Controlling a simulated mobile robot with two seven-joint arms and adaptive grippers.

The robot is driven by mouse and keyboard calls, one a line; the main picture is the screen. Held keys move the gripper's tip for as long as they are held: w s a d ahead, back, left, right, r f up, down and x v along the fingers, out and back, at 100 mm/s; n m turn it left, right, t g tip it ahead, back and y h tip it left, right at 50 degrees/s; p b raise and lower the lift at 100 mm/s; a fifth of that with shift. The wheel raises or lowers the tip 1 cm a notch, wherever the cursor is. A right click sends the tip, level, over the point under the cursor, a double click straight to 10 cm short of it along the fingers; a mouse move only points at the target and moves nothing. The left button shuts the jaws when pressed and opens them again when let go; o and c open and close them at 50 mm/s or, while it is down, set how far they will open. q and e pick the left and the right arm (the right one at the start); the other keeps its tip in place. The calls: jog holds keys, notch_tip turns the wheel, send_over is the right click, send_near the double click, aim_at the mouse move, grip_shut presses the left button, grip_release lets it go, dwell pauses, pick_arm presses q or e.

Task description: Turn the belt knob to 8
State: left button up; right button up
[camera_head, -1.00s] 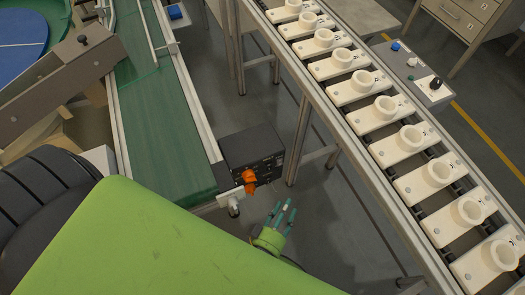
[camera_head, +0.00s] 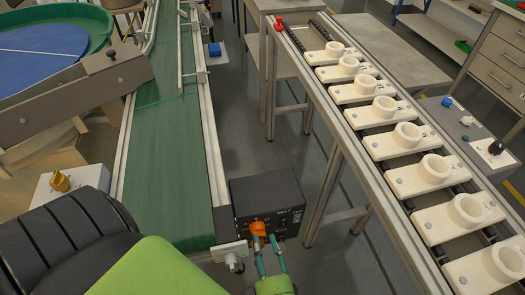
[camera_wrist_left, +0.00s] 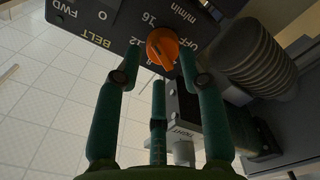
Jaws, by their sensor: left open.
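The belt control box (camera_head: 268,192) is black and stands beside the end of the green conveyor. Its orange knob (camera_head: 259,229) is on the face toward me; the knob also shows in the left wrist view (camera_wrist_left: 163,46), with the word BELT and the numbers 12 and 16 around it. I cannot read which mark the knob points to. My left gripper (camera_head: 268,258) is open, with its fingertips close to the knob. In the left wrist view the left gripper (camera_wrist_left: 158,62) has one finger on each side of the knob; I cannot tell if they touch it. My right gripper is not in view.
The green conveyor (camera_head: 170,140) runs up the left, with a white bracket (camera_head: 230,252) at its near end beside the knob. A rack of white bulb holders (camera_head: 400,140) stands at the right. A yellow knob sits on a white box (camera_head: 45,190) at far left.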

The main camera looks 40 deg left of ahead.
pick_arm(q)
jog(key=shift+w+a, duration=0.4)
jog(key=shift+c, duration=0.4)
grip_shut()
